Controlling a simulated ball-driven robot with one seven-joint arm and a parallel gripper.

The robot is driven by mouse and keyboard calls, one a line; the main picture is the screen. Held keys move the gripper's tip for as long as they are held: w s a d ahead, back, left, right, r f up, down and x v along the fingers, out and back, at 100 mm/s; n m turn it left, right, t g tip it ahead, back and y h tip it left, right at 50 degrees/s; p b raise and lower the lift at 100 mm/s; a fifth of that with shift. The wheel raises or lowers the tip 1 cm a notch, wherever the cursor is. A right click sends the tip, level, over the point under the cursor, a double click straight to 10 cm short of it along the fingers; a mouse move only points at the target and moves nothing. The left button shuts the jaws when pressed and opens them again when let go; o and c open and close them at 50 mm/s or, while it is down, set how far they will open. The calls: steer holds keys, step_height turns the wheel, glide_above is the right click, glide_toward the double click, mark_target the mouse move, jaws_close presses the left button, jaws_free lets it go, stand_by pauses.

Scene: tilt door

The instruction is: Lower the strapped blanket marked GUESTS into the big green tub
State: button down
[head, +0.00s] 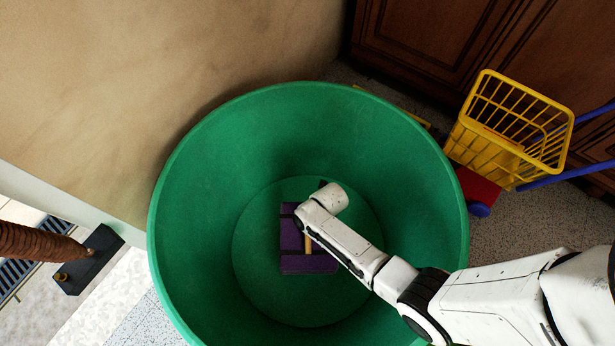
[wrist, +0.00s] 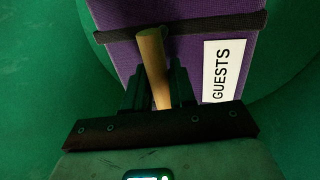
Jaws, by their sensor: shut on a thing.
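The big green tub (head: 190,190) stands in the middle of the head view, seen from above. The strapped blanket (head: 292,240) is a purple block with dark straps and a wooden handle, inside the tub's outline. My arm hides part of it. In the wrist view the blanket (wrist: 180,12) shows its white GUESTS label (wrist: 222,70), with the green tub walls around it. My gripper (wrist: 160,95) is shut on the blanket's wooden handle (wrist: 152,60). I cannot tell whether the blanket touches the tub floor.
A yellow toy cart (head: 515,125) with a red base and blue handle stands right of the tub. Dark wooden cabinet doors (head: 450,40) are behind it. A beige wall (head: 150,80) is close on the left, with a dark block (head: 90,260) at lower left.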

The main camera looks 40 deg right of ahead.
steer(key=shift+w+r, duration=0.1)
steer(key=shift+f+b, duration=3.4)
steer(key=shift+f, duration=0.95)
steer(key=c, duration=0.5)
jaws_free()
steer(key=p+v, duration=0.5)
steer(key=v, duration=0.5)
steer(key=shift+d+r+p, duration=0.15)
steer(key=shift+r+p, duration=0.2)
